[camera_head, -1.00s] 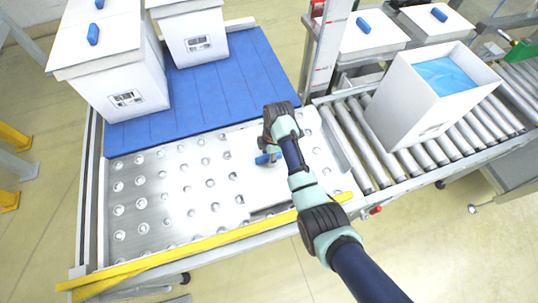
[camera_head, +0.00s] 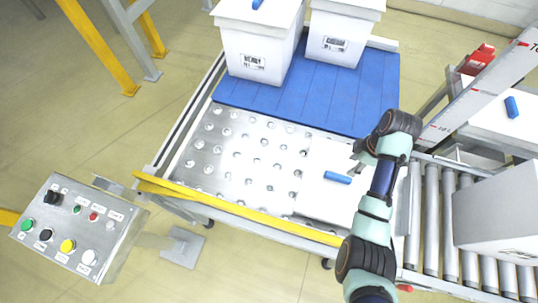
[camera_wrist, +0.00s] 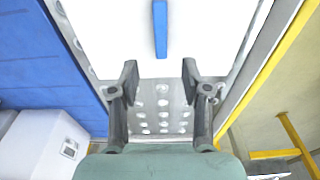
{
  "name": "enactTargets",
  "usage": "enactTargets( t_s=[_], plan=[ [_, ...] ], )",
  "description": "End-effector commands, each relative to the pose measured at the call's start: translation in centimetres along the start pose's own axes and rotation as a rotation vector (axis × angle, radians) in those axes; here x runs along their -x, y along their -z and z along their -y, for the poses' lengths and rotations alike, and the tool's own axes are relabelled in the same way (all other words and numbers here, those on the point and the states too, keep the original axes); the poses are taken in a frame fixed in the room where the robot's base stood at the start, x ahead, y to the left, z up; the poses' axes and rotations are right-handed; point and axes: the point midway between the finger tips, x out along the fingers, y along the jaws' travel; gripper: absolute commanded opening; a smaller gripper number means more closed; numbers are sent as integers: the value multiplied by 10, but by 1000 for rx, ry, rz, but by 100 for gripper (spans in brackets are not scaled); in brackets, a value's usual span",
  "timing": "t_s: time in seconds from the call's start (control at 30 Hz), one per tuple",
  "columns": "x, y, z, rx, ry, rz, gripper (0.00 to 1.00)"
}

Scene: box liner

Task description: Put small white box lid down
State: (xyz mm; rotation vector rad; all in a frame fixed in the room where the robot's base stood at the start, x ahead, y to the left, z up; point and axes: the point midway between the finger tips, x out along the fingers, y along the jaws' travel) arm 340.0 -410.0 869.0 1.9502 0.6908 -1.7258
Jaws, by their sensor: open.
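The small white box lid (camera_head: 325,204) lies flat on the metal ball-transfer table, with its blue handle (camera_head: 337,178) facing up. In the wrist view the lid (camera_wrist: 110,30) fills the top, and its blue handle (camera_wrist: 160,30) is ahead of the fingertips, in line with the space between them. My gripper (camera_wrist: 160,80) is open and empty, with its two fingers apart. In the head view my gripper (camera_head: 358,160) is just above and right of the handle, apart from it. The arm covers part of the lid's right side.
Two closed white boxes (camera_head: 258,52) (camera_head: 338,42) stand on the blue mat (camera_head: 300,95). A roller conveyor (camera_head: 430,220) with a white box (camera_head: 495,215) is on the right. A yellow bar (camera_head: 240,215) runs along the table's front edge. A button panel (camera_head: 75,230) is at left.

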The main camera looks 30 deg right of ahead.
Motion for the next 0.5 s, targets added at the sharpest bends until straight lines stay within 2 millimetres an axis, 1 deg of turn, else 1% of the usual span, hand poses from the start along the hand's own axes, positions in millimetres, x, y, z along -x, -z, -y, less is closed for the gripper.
enactTargets(
  t_s=[0.1,0.13,0.17,0.23,0.27,0.3,0.37,0.4,0.47,0.5],
  plan=[
    [0,1,0,0,-1,0,47],
    [0,4,0,-2,-7,1,47],
    [-1,11,0,-7,-19,2,47],
    [0,45,1,-36,-83,2,47],
    [0,67,4,-58,-125,-4,47],
    [4,104,10,-96,-197,-26,47],
    [14,165,30,-168,-315,-97,47],
    [25,206,50,-223,-386,-173,47],
    [46,258,88,-304,-466,-315,47],
    [63,287,116,-354,-495,-421,47]
  ],
)
